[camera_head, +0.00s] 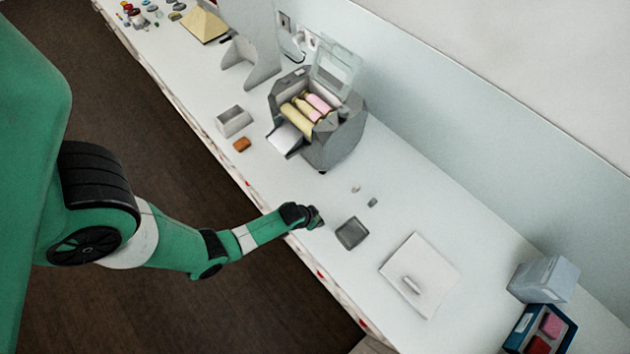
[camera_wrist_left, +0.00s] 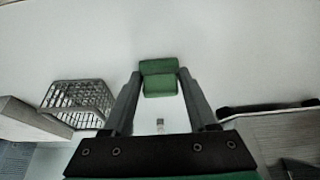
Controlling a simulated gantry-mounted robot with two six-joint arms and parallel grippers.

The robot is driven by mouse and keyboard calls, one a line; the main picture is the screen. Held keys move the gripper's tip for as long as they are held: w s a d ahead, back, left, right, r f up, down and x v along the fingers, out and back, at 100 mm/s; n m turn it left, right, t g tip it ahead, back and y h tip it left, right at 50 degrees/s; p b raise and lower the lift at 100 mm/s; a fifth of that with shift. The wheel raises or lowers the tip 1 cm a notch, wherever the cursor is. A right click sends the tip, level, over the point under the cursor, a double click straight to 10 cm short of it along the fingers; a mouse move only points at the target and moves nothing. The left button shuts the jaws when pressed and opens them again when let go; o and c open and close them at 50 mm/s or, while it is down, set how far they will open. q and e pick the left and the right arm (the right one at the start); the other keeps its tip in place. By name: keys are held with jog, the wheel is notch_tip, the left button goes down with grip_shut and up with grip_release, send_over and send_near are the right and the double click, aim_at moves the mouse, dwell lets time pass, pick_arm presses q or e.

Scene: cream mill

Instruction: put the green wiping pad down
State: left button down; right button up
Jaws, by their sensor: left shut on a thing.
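The green wiping pad (camera_wrist_left: 159,86) is held between the two fingertips of my left gripper (camera_wrist_left: 160,76) in the left wrist view. The gripper is shut on it, and a pale surface fills the view behind it. In the head view my left gripper (camera_head: 314,217) is over the front part of the white counter, just left of a small dark grey tray (camera_head: 352,233). I cannot make out the pad in the head view, nor whether it touches the counter. My right gripper is in neither view.
A grey machine with rollers (camera_head: 340,140) stands farther back. A small open box (camera_head: 234,121) and an orange-brown block (camera_head: 242,145) lie left of it. A white board (camera_head: 436,262) lies right of the tray. The wrist view shows a wire basket (camera_wrist_left: 78,97).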

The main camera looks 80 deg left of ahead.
pick_arm(q)
jog(key=shift+f, duration=0.1)
jog(key=shift+c, duration=1)
grip_release()
jog(key=p+v, duration=0.7)
jog(key=v, duration=0.5)
